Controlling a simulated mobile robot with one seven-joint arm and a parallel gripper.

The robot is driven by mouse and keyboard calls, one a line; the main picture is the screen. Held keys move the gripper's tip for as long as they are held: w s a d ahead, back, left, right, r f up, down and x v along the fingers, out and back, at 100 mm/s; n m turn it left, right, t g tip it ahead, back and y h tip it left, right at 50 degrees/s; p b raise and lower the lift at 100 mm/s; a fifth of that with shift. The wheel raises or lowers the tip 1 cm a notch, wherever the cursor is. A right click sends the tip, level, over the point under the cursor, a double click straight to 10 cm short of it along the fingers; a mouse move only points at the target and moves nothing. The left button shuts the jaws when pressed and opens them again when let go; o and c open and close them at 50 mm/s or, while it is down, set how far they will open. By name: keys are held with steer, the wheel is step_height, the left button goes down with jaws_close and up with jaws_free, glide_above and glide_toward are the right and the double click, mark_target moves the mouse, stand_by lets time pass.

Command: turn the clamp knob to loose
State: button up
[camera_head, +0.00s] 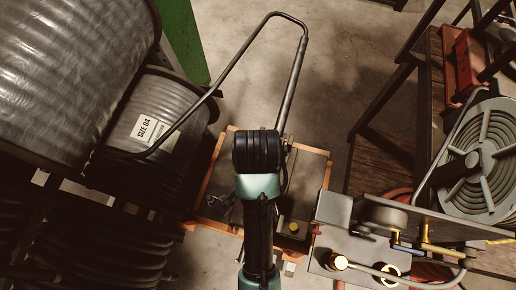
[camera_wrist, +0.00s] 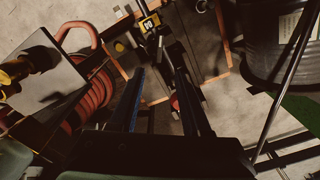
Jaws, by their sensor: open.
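I cannot tell for sure which part is the clamp knob. A yellow knob-like part (camera_head: 293,228) sits on a dark block on the orange-edged platform (camera_head: 325,176); it seems to show also in the wrist view (camera_wrist: 119,46). A yellow-and-black marked piece (camera_wrist: 149,24) stands between and beyond my fingertips in the wrist view. My gripper (camera_wrist: 160,76) is open, its two dark fingers apart with nothing seen between them; contact with anything cannot be told. In the head view my arm stands in front of the platform and hides part of it, and the fingers do not show.
Large hose spools (camera_head: 165,110) stand at left. A bent metal bar (camera_head: 232,68) arches over the platform. At right are a bench with brass fittings (camera_head: 338,262), a grey round slotted disc (camera_head: 490,180) and a red hose coil (camera_wrist: 95,98). Bare floor (camera_head: 340,50) lies beyond.

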step_height(320, 180, down, 13)
steer(key=shift+r, duration=0.1)
stand_by(0.3)
jaws_close()
